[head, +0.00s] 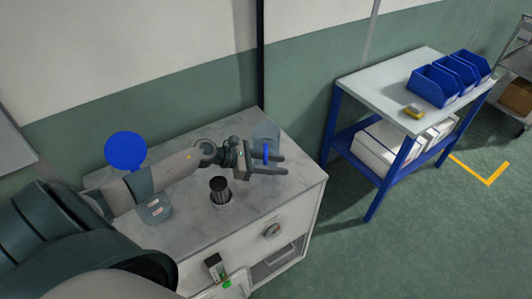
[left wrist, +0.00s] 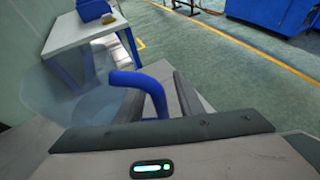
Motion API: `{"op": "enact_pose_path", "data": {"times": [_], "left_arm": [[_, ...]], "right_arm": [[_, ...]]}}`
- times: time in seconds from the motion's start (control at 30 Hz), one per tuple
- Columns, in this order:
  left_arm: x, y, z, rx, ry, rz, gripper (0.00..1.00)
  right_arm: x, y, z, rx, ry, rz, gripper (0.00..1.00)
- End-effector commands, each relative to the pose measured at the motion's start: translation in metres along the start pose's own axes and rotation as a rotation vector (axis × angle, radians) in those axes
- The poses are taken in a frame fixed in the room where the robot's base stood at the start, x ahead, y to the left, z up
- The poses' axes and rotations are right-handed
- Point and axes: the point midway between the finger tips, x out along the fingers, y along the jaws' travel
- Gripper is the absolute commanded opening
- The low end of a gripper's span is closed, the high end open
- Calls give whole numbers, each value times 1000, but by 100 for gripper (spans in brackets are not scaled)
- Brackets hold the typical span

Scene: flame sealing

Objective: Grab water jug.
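The water jug (head: 265,133) is clear and pale blue with a blue handle. It stands at the back right of the marble-topped cabinet (head: 300,170). My left gripper (head: 284,164) is open at the jug's handle, with its two fingers apart. In the left wrist view the curved blue handle (left wrist: 150,84) lies between the open fingers of my left gripper (left wrist: 158,92). The clear jug body (left wrist: 85,92) is to the left of the fingers. I cannot tell whether a finger touches the handle. My right gripper is not in view.
A dark ribbed cylinder (head: 220,188) and a clear labelled container (head: 156,209) stand on the cabinet top near my left arm. A blue disc (head: 125,151) shows behind the arm. A blue-legged table (head: 385,82) with blue bins (head: 435,84) stands to the right, beyond a floor gap.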

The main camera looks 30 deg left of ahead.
Motion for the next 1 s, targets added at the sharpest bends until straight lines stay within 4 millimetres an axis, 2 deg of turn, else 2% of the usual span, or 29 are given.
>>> {"op": "enact_pose_path", "data": {"times": [0.27,0.3,0.43,1.0], "left_arm": [[0,0,0,0,0,0,34],[0,0,0,0,0,0,29],[0,0,0,0,0,0,0],[0,0,0,1,1,0,0]], "right_arm": [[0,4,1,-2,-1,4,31],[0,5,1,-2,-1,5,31],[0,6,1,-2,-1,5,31],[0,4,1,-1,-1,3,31]]}}
